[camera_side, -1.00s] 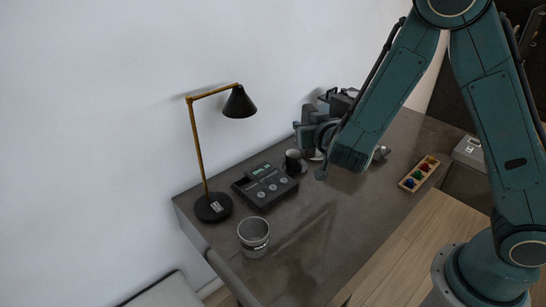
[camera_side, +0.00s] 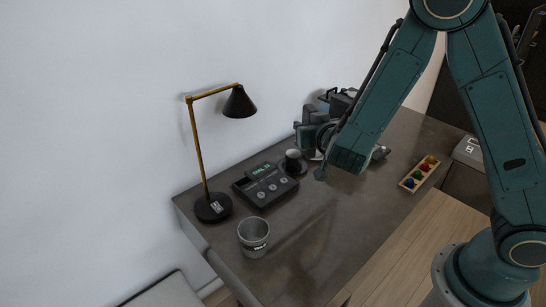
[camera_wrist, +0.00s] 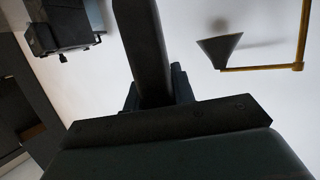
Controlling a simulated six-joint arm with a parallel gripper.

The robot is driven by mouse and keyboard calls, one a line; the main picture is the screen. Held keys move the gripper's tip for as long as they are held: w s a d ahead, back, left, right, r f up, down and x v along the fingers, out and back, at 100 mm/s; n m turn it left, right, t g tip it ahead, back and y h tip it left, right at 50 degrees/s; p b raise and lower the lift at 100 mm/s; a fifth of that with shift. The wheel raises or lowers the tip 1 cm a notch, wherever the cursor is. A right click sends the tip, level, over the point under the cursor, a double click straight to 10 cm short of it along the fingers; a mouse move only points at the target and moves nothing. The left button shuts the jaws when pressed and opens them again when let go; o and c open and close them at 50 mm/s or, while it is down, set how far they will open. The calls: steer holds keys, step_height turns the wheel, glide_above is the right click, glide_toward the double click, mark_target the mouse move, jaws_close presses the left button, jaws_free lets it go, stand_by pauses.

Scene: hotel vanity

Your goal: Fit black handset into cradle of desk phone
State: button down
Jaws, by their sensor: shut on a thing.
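My gripper (camera_side: 309,137) is raised above the far part of the desk, beyond the dark cup. It is shut on the black handset (camera_wrist: 144,42), which shows in the wrist view as a long dark bar running up from the jaws. In the side view I cannot clearly separate the handset from the gripper. A flat black device with a lit green display and round controls, apparently the desk phone (camera_side: 266,188), lies on the desk, left of and below the gripper. I cannot make out its cradle clearly.
A dark cup (camera_side: 292,158) on a saucer stands between phone and gripper. A lamp (camera_side: 213,207) stands left of the phone, and a grey bin-like cup (camera_side: 254,236) in front. A tray of coloured items (camera_side: 419,174) lies right. A dark machine (camera_wrist: 62,25) shows in the wrist view.

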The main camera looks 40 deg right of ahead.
steer(key=s+d+f+m+g+h, duration=0.2)
steer(key=s+m+g+h, duration=0.2)
steer(key=s+m+g, duration=0.1)
steer(key=s+d+f+m+g+h, duration=0.1)
steer(key=s+m+g+h, duration=0.3)
steer(key=m+g, duration=0.4)
steer(key=shift+s+d+f, duration=0.35)
steer(key=shift+s+d, duration=0.05)
steer(key=shift+d, duration=0.5)
step_height(320, 180, down, 16)
steer(key=shift+f, duration=0.2)
steer(key=shift+f, duration=1.8)
steer(key=shift+f, duration=0.15)
